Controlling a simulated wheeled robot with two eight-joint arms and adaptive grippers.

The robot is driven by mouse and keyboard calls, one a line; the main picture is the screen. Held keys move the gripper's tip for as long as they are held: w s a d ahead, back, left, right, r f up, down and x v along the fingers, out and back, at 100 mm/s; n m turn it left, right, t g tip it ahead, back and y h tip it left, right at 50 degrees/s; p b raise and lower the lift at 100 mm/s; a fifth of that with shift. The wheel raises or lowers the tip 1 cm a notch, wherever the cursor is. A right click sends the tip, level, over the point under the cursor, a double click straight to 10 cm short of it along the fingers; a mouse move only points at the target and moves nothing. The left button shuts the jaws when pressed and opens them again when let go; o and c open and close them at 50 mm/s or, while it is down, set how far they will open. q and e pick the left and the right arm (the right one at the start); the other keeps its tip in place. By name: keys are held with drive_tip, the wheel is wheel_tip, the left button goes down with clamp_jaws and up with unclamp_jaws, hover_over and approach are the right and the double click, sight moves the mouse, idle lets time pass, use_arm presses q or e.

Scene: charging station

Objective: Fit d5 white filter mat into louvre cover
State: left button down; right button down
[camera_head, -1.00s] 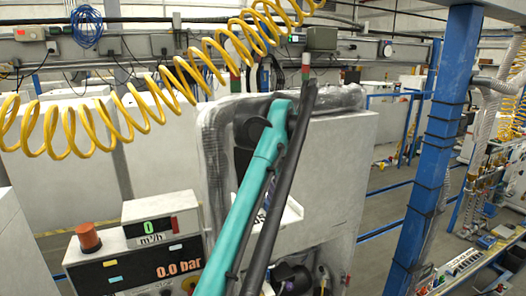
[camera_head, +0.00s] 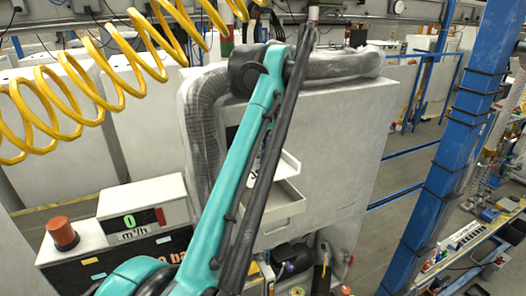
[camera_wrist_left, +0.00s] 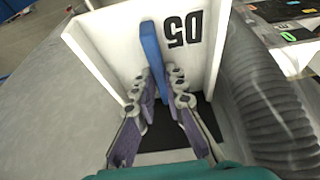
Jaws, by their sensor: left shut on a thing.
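A white panel marked D5 (camera_wrist_left: 205,65) with raised edges fills the upper middle of the left wrist view, its label upside down. A blue upright bar (camera_wrist_left: 150,42) stands against it. My left gripper (camera_wrist_left: 158,78) has its purple-padded fingers closed on the lower end of this bar. In the head view, a white panel (camera_head: 287,165) with partly hidden dark lettering shows behind my teal and black left arm, above an open white tray (camera_head: 284,207) at the cabinet front. I cannot tell the filter mat from the louvre cover for certain. My right gripper is out of view.
A large white cabinet (camera_head: 340,140) carries a grey ribbed hose (camera_head: 203,125) that also runs close beside the panel in the left wrist view (camera_wrist_left: 270,100). A blue post (camera_head: 458,140) stands right.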

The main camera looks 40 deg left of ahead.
sight(264, 169)
use_arm(q)
drive_tip(key=shift+w, duration=0.1)
drive_tip(key=shift+f, duration=0.25)
drive_tip(key=shift+s+d+f+b, duration=0.2)
drive_tip(key=shift+d+f+b, duration=0.05)
drive_tip(key=shift+f+b, duration=0.5)
drive_tip(key=shift+w+f+b, duration=0.1)
drive_tip(key=shift+f+b, duration=0.85)
drive_tip(key=shift+f, duration=0.55)
drive_tip(key=shift+d+f+b, duration=0.1)
drive_tip(key=shift+f+b, duration=0.3)
drive_tip(key=shift+f, duration=0.25)
drive_tip(key=shift+f+b, duration=0.7)
drive_tip(key=shift+f, duration=0.85)
